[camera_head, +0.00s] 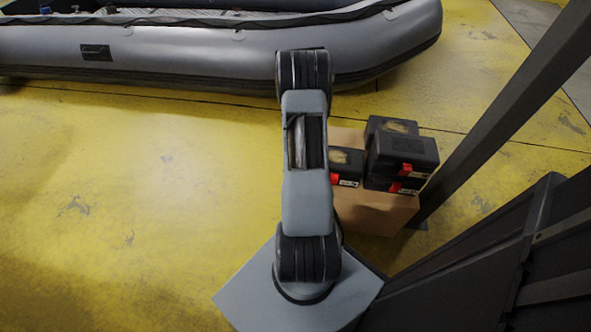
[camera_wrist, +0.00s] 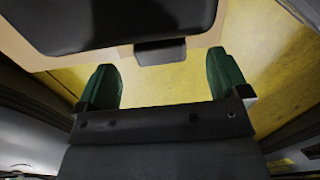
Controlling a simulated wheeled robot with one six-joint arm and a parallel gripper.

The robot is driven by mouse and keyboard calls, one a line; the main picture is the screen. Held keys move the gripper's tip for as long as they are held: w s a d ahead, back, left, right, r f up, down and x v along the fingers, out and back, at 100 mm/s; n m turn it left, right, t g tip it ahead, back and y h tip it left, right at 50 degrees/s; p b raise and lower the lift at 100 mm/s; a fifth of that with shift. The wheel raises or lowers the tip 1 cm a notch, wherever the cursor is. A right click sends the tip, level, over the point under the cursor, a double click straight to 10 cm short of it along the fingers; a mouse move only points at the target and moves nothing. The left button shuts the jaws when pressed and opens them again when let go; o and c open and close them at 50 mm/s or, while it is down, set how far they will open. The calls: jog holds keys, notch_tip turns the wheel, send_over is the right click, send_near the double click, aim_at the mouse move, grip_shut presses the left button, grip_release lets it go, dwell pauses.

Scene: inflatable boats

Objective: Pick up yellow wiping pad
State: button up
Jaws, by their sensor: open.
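No yellow wiping pad can be made out in either view; the floor is yellow too. In the wrist view my gripper (camera_wrist: 163,82) shows two green fingers set wide apart, with nothing between them but yellow floor behind. My gripper is hidden in the head view, where my arm reaches away from the body.
Black cases (camera_head: 402,148) with red latches sit on a brown box (camera_head: 375,214), right of my arm. A dark object (camera_wrist: 120,22) is above the fingers in the wrist view. A grey inflatable boat (camera_head: 190,52) lies at the back. Yellow floor (camera_head: 130,200) is clear at left.

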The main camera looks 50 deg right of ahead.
notch_tip(320, 180, down, 5)
jog(key=shift+r+b, duration=0.1)
jog(key=shift+b, duration=0.95)
jog(key=c, duration=1)
